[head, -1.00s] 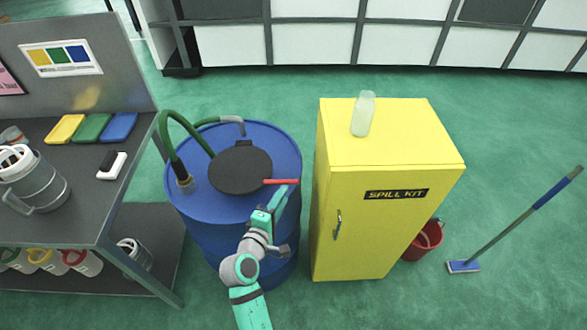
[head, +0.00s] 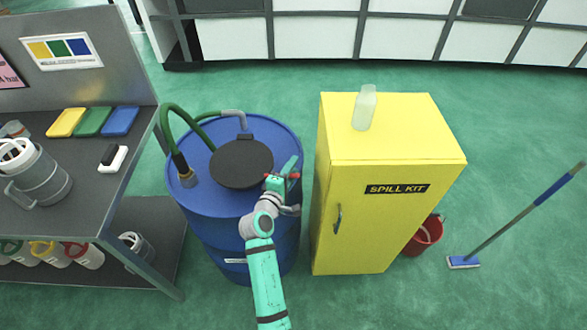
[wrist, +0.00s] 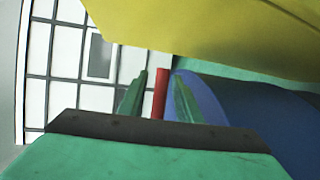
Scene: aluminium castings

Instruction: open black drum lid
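The black drum lid (head: 240,163) lies flat and closed on top of the blue drum (head: 217,200). Its red handle (head: 294,175) sticks out from the lid's right side and is mostly covered by my gripper (head: 288,172). In the wrist view the red handle (wrist: 160,95) stands between the two green fingers of my gripper (wrist: 159,98). The fingers are apart, with a visible gap to the handle on the left and a narrow one on the right. The blue drum also shows at the right of the wrist view (wrist: 245,110).
A yellow spill kit cabinet (head: 385,200) stands close to the right of the drum, with a bottle (head: 364,107) on top. A green hose (head: 170,128) rises at the drum's left. A grey workbench (head: 75,195) stands left. A red bucket (head: 427,236) and a mop (head: 510,227) are at right.

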